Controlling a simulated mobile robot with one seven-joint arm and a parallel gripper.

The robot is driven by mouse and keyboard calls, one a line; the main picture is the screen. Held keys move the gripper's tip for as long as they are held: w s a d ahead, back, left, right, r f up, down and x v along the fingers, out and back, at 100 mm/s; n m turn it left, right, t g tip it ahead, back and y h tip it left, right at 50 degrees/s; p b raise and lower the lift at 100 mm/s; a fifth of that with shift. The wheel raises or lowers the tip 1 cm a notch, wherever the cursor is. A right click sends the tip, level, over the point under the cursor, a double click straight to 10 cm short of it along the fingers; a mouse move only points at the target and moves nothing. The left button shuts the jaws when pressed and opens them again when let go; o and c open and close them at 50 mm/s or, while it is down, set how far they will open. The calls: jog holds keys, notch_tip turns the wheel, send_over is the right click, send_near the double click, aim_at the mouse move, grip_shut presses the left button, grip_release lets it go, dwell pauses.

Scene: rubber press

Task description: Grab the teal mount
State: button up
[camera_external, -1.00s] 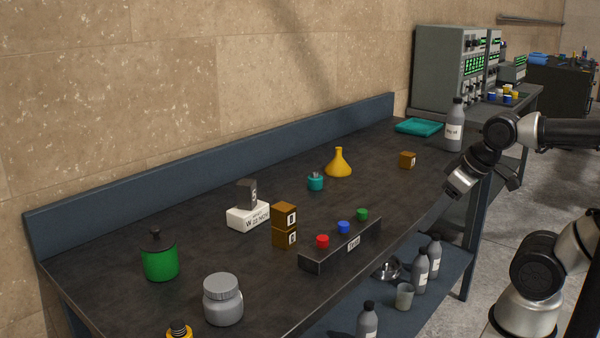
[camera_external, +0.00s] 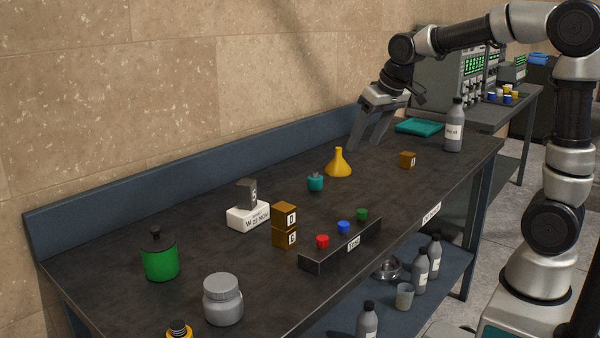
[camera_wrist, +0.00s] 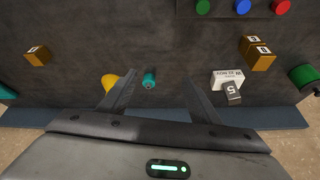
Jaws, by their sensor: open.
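The teal mount (camera_external: 315,182) is a small teal cylinder with a grey top. It stands on the dark bench, just left of the yellow funnel-shaped piece (camera_external: 338,163). In the wrist view the teal mount (camera_wrist: 149,79) shows beyond my fingertips, between the two fingers and nearer the left one. My gripper (camera_external: 368,140) is open and empty, above the back of the bench, up and to the right of the mount in the outside view. Its spread fingers (camera_wrist: 158,83) also show in the wrist view, the left one overlapping the yellow piece.
A white block (camera_external: 247,217) with a grey weight (camera_external: 246,193) on it, stacked brown cubes (camera_external: 284,216) and a button box (camera_external: 341,245) stand to the left and front. A brown cube (camera_external: 407,160) and grey bottle (camera_external: 455,126) are at right. The blue backboard (camera_external: 200,186) edges the bench.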

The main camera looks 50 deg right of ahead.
jog(key=w+d+p, duration=0.3)
jog(key=w, duration=0.6)
jog(key=m+p, duration=0.1)
jog(key=p, duration=0.1)
send_near(316, 173)
jog(key=shift+g+h, duration=0.4)
jog(key=x, duration=0.2)
jog(key=w+x, duration=0.1)
jog(key=x, duration=0.2)
jog(key=shift+a+b, duration=0.1)
jog(key=shift+b, duration=0.25)
jog(key=shift+x, duration=3)
jog(key=shift+s+a, duration=0.1)
jog(key=shift+a, duration=0.05)
jog(key=c, duration=1.2)
